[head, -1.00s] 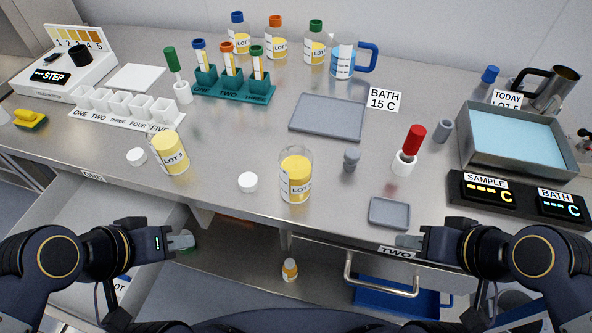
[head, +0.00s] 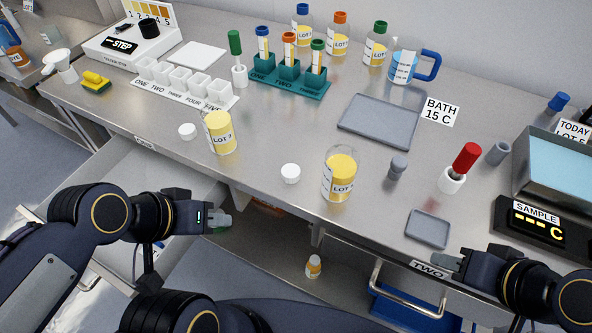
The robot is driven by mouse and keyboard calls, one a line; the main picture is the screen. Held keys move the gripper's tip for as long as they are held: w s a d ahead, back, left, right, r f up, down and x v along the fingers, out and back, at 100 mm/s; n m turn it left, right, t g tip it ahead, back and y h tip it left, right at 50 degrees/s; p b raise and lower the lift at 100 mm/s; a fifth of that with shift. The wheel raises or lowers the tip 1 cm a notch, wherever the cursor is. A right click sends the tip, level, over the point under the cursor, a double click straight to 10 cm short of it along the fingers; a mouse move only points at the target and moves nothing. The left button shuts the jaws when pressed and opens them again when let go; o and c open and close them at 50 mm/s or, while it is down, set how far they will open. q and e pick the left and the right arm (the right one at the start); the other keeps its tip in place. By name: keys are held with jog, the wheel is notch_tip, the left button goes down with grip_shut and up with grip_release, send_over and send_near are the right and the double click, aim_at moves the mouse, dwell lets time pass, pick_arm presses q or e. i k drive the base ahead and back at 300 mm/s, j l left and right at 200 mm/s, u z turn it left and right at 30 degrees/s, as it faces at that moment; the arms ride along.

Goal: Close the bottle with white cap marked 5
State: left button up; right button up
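Two yellow-filled bottles stand upright without visible caps near the front of the bench: one labelled LOT 3 (head: 220,133) and a larger clear one labelled LOT (head: 340,175), whose number I cannot read. One white cap (head: 187,131) lies left of the LOT 3 bottle. Another white cap (head: 290,173) lies between the two bottles. No number 5 is readable on either cap. My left gripper (head: 220,220) is in front of the bench edge, below the LOT 3 bottle, apart from it. My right gripper (head: 447,262) is by the front edge near the TWO label. Their finger gaps are unclear.
A tube rack (head: 289,85), a row of white cups (head: 185,82) and a grey tray (head: 380,119) stand behind. A red-handled tool in a white holder (head: 452,180), a grey stopper (head: 397,168) and a small grey dish (head: 428,228) are at right. An open drawer (head: 110,165) lies below left.

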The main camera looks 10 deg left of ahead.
aim_at(342, 162)
jog(key=k+j+z, duration=0.15)
jog(key=k+z, duration=0.2)
jog(key=z, duration=0.15)
jog(key=k+z, duration=0.45)
jog(key=i, duration=0.1)
